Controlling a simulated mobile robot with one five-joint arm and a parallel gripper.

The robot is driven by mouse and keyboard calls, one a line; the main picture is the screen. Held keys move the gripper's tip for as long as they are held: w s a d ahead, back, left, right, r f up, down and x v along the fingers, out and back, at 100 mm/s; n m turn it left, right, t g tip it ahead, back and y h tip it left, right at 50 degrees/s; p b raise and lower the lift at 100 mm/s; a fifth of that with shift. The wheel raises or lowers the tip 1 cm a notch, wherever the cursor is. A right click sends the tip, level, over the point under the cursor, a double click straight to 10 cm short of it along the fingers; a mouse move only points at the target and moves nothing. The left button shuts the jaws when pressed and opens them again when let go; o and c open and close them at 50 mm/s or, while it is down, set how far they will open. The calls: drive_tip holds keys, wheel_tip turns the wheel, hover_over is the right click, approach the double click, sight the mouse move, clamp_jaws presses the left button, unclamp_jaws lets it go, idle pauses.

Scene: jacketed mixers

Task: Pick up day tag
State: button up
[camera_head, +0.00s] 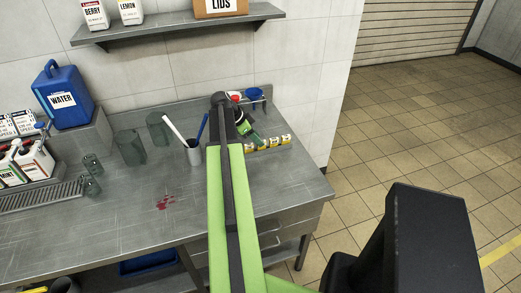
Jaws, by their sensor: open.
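A row of small yellow-and-white tags (279,142), which look like day tags, sits at the right back of the steel counter. Their print is too small to read. My gripper (257,138) is at the far end of my green and black arm, just above and beside the left part of the row. It is open, and I see nothing held in it. My arm hides part of the counter and perhaps the left end of the row. I cannot tell whether the gripper touches a tag.
A grey cup (194,152) with a white and a blue stick stands left of my arm. A blue cup (254,94) and a red item (235,97) are behind the gripper. Dark clear beakers (130,147) stand further left. A red spill (166,202) marks the otherwise clear front counter.

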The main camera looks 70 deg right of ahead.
sight(262, 148)
drive_tip(key=b+x, duration=0.2)
drive_tip(key=x, duration=0.2)
drive_tip(key=shift+w+a+f+b, duration=0.15)
drive_tip(key=shift+w+f+b, duration=0.05)
drive_tip(key=shift+b, duration=0.15)
drive_tip(key=shift+s+f, duration=0.2)
drive_tip(key=shift+f, duration=0.05)
drive_tip(key=shift+r, duration=0.2)
clamp_jaws()
